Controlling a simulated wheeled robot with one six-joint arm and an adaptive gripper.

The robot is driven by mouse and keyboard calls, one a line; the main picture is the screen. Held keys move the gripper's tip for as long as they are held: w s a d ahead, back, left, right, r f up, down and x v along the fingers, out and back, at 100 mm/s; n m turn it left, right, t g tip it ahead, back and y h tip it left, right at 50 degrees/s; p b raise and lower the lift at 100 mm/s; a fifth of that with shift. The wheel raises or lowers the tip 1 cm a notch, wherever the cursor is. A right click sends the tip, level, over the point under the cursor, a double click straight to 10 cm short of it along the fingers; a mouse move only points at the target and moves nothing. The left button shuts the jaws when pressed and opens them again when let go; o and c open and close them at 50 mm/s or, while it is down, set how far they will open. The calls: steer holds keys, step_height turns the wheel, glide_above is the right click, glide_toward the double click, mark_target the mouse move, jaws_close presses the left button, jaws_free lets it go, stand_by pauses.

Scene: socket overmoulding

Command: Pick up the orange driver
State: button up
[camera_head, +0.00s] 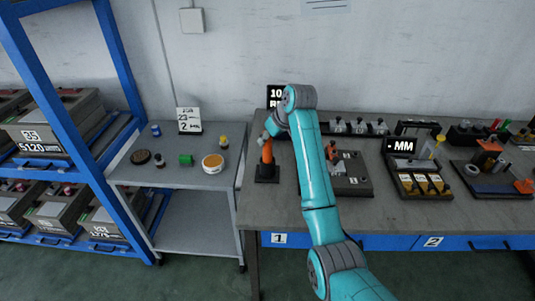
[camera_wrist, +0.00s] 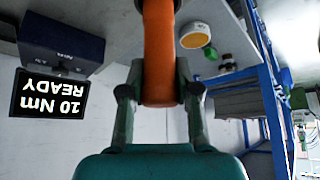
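The orange driver (camera_head: 267,153) stands upright in a black base on the left end of the workbench (camera_head: 222,210) in the head view. In the wrist view, which is upside down, its orange body (camera_wrist: 159,50) runs down between my two fingers. My gripper (camera_wrist: 160,80) has a finger on each side of the driver, and both fingertips appear to touch it. In the head view my gripper (camera_head: 268,135) is at the driver's upper part, partly hidden by my arm.
A display reading "10 Nm READY" (camera_wrist: 48,95) stands close by. A grey cart (camera_head: 150,172) with small parts and a round tub (camera_head: 213,163) is to the left, beside a blue rack (camera_head: 115,50). Fixtures and a "MM" display (camera_head: 403,146) stand to the right.

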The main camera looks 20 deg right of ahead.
jaws_close()
